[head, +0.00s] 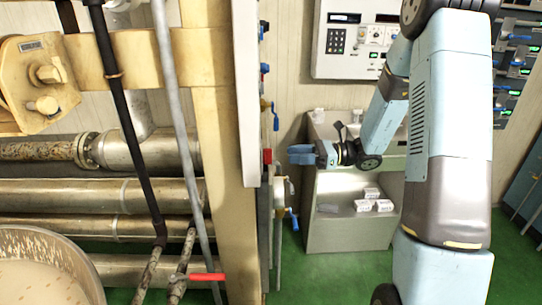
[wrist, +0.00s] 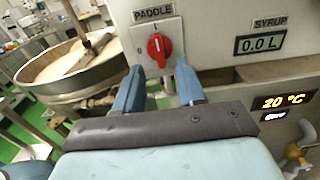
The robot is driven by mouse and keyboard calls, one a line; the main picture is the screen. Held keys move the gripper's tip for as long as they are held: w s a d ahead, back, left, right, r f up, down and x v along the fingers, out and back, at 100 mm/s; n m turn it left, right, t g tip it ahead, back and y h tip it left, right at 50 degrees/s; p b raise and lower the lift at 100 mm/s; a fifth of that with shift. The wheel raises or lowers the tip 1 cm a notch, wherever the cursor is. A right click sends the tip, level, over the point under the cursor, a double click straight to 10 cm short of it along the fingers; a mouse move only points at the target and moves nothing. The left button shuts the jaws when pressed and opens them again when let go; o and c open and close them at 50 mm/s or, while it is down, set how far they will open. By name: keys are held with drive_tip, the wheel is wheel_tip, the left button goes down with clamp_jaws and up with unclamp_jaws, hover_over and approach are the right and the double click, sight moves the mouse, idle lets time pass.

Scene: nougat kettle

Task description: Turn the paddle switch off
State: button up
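The paddle switch is a red rotary knob (wrist: 159,48) on a white plate, under a label reading PADDLE, in the wrist view. Its grip stands roughly upright with a pale mark near the top. My gripper (wrist: 158,82) is open, its two blue fingers apart and nothing between them. The knob shows beyond the gap between the fingertips; I see no contact. In the head view my gripper (head: 302,154) is just right of the edge-on panel (head: 246,90). A small red part there may be the knob, but I cannot tell.
A large kettle (wrist: 75,68) stands at left in the wrist view. Blue-handled valves (head: 275,118) stick out along the panel. A grey cabinet (head: 345,238) stands behind my gripper.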

sight(268, 156)
drive_tip(key=a, duration=0.7)
drive_tip(key=shift+w, duration=0.1)
clamp_jaws()
idle(0.5)
